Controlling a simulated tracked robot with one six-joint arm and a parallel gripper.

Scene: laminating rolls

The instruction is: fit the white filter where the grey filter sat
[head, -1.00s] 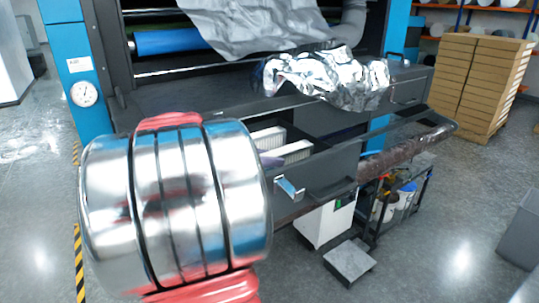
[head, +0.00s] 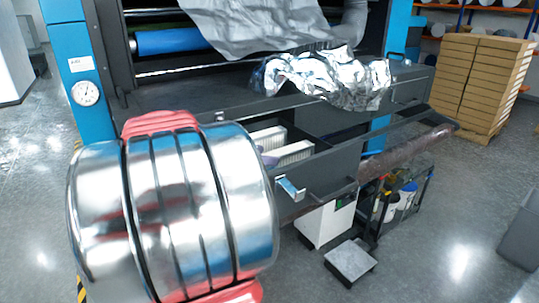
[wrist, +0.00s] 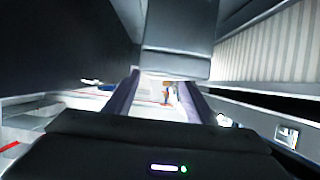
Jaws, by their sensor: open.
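Two white pleated filter-like blocks lie in the open drawer in the head view, one behind (head: 268,138) and one nearer (head: 292,153). I cannot tell which of them is the task's white filter. A white pleated face (wrist: 265,50) runs along the right of the wrist view, beside my gripper. My gripper (wrist: 160,85) is open, its two dark fingers apart with nothing seen held between them. A plain grey block (wrist: 178,62) is just beyond the fingertips; I cannot tell whether it is the grey filter. In the head view my arm hides most of the gripper.
A small cart with containers (head: 400,200) and a white box (head: 325,222) stand below.

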